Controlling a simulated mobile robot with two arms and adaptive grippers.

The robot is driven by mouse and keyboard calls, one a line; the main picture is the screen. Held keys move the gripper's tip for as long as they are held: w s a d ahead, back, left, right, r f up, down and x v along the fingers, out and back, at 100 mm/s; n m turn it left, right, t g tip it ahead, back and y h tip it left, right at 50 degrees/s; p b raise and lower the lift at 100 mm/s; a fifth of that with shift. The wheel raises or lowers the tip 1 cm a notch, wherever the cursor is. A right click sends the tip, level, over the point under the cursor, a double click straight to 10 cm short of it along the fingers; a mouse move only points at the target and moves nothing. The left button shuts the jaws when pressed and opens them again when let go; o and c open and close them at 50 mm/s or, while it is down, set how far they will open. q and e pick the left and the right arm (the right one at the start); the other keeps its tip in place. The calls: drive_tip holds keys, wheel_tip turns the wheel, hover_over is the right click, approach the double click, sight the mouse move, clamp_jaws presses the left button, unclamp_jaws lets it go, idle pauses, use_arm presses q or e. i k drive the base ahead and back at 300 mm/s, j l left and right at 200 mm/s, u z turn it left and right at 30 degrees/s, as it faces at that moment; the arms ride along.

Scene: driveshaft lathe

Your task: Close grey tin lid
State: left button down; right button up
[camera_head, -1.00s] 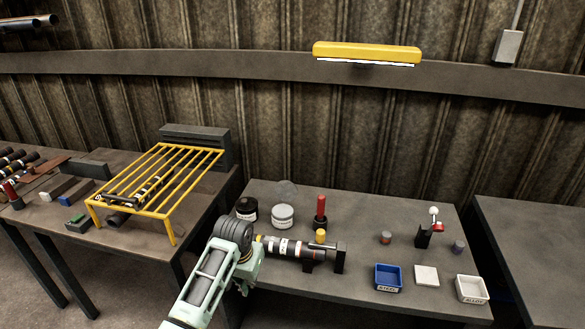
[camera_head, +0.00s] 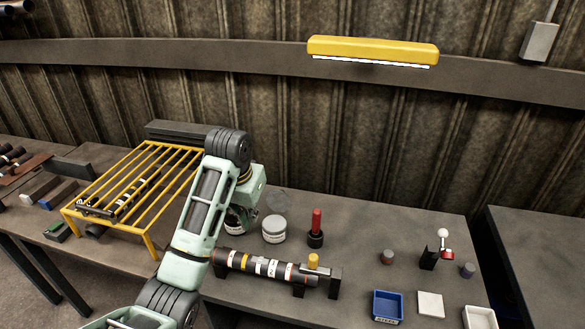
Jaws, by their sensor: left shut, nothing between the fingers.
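The grey tin (camera_head: 274,231) stands upright on the middle bench, with a pale label on its front. A faint, see-through round lid (camera_head: 279,203) shows upright behind its top, so the lid looks open. A dark tin (camera_head: 234,224) stands to the left of the grey tin, partly hidden by my left arm. My left gripper (camera_head: 246,216) hangs down from the wrist just left of the grey tin. It is shut and empty, its fingers mostly hidden behind the arm. My right gripper is not in view.
A striped shaft (camera_head: 265,267) lies on supports in front of the tins. A red-handled tool (camera_head: 316,228) stands right of the grey tin. A yellow rack (camera_head: 115,187) is at left. A blue tray (camera_head: 387,307) and white tray (camera_head: 479,318) sit at front right.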

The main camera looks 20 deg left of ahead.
sight(278, 200)
drive_tip(key=i, duration=1)
